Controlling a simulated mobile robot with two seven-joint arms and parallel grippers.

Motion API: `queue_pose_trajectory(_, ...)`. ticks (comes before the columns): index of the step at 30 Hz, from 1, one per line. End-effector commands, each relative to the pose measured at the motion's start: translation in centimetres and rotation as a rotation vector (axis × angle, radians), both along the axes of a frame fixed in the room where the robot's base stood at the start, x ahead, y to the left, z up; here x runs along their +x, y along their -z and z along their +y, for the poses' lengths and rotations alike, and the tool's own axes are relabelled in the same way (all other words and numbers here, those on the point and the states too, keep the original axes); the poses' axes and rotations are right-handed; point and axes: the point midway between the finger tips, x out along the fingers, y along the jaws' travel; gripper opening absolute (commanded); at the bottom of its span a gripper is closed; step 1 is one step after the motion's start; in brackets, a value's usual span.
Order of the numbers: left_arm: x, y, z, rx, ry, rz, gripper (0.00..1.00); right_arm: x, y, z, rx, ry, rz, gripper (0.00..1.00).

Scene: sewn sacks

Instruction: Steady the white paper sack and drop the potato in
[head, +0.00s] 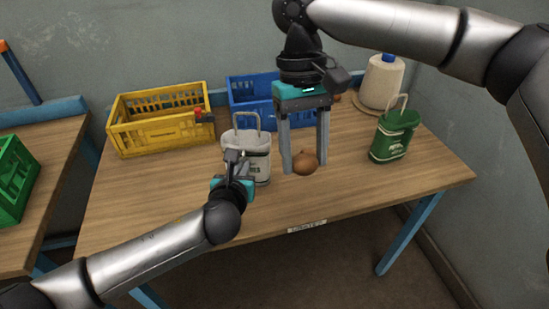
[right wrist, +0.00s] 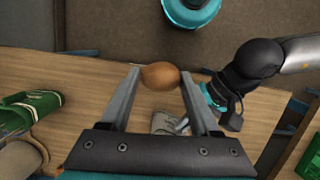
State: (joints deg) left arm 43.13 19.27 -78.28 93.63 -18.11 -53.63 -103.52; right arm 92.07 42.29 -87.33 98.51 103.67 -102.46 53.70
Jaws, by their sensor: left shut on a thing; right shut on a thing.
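The white paper sack (head: 260,166) stands upright on the wooden table with its handle loop raised; part of it also shows in the right wrist view (right wrist: 163,122). My left gripper (head: 236,156) is shut on the near left side of the sack and hides part of its front. The brown potato (head: 306,164) is between the fingertips of my right gripper (head: 304,160), to the right of the sack and apart from it. In the right wrist view both fingers touch the potato (right wrist: 160,76). The inside of the sack is hard to see.
A yellow crate (head: 158,134) stands at the back left and a blue crate (head: 240,90) at the back middle, partly behind my right gripper. A green sack (head: 390,143) stands at the right, before a thread cone (head: 383,80). The table's front left is clear.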

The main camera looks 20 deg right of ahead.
Motion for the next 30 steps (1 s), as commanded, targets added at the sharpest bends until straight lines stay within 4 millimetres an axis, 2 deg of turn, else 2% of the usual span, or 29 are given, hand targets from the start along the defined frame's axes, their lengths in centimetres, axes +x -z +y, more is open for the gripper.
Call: queue_pose_trajectory(30,0.0,0.0,0.0,0.0,0.0,0.001,0.0,11.8,-1.2,4.2,-0.004,-1.478,-0.003,0.23)
